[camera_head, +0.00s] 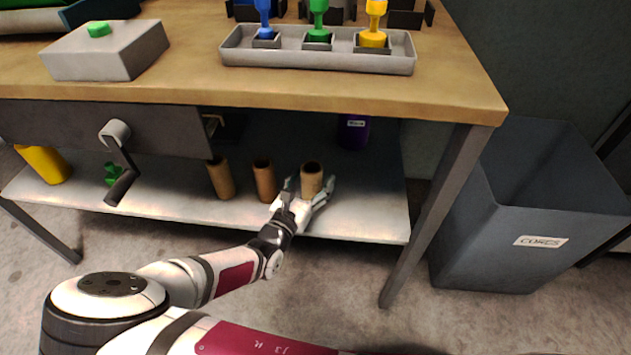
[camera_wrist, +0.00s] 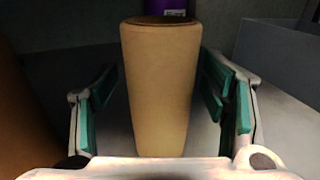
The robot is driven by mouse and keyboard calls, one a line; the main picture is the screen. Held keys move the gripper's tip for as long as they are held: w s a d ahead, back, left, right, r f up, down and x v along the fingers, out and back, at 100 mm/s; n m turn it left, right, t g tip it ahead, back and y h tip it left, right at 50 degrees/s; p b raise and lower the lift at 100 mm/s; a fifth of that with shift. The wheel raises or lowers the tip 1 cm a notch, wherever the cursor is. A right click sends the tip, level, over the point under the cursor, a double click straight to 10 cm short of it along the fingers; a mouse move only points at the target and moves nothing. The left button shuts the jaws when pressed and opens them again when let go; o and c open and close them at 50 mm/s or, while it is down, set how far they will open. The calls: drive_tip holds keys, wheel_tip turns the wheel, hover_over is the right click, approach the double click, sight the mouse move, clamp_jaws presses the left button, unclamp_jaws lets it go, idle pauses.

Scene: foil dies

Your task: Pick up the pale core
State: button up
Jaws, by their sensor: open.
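Three cardboard cores stand upright on the lower shelf (camera_head: 370,212) in the head view. The pale core (camera_head: 312,172) is the rightmost, a light tan tube. A browner core (camera_head: 264,181) stands to its left, and another tan core (camera_head: 220,178) stands further left. My gripper (camera_head: 309,187) is open at the pale core, with a finger on either side of it. In the wrist view the pale core (camera_wrist: 160,90) stands upright between the green-padded fingers, with a visible gap on both sides. Its base is hidden by the gripper's palm.
A purple container (camera_head: 354,132) stands behind the pale core. The tabletop edge (camera_head: 330,100) overhangs the shelf, and a table leg (camera_head: 437,215) stands to the right. A grey bin (camera_head: 520,215) labelled CORES stands on the floor at right. A crank handle (camera_head: 120,160) sticks out at left.

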drive_tip(key=c, duration=1.3)
drive_tip(key=shift+o, duration=0.2)
drive_tip(key=shift+r, duration=0.15)
